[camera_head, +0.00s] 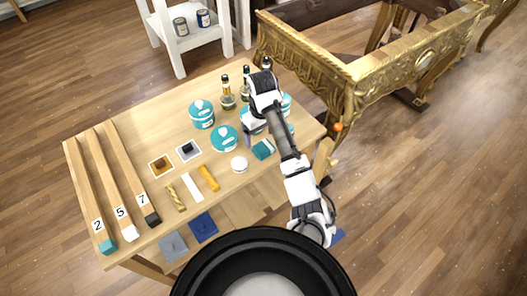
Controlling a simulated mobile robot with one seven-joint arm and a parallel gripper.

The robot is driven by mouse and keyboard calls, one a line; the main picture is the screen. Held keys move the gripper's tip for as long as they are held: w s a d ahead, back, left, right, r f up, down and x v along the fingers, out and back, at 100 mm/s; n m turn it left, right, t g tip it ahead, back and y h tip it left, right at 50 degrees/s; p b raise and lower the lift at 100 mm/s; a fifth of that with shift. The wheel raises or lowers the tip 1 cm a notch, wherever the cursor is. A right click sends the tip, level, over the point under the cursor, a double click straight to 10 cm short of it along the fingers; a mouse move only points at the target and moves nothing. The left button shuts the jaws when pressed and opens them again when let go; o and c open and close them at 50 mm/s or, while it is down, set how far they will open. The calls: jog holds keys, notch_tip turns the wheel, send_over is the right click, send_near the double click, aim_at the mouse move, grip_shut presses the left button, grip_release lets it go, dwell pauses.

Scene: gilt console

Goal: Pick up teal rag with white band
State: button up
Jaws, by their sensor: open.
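The teal rag with white band (264,149) lies folded near the right front part of the wooden table (230,188), right of a round white item. The band is too small to make out well. My arm reaches over the right side of the table, just right of the rag. My gripper (262,88) is at the far end of the arm, beyond the rag and apart from it. It is open, with no held object visible; its fingertips are hard to make out.
Teal tubs (224,138), dark-topped bottles (227,93) and small items crowd the table. Numbered wooden bars (118,185) lie at left. Blue and grey cloths (203,227) hang at the front. A gilt console frame (355,75) stands close behind at right.

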aim_at(261, 144)
jog(key=f, duration=0.1)
jog(key=f+b, duration=0.2)
jog(key=shift+a+f, duration=0.15)
jog(key=shift+a, duration=0.1)
jog(key=shift+f+p, duration=0.35)
jog(key=shift+f, duration=0.55)
jog(key=c, duration=1.1)
jog(key=shift+o, duration=0.2)
jog(key=shift+r, duration=0.15)
notch_tip(261, 144, up, 20)
jog(key=p, duration=0.6)
jog(key=shift+p, duration=0.35)
jog(key=shift+o, duration=1.2)
jog(key=shift+c, duration=0.8)
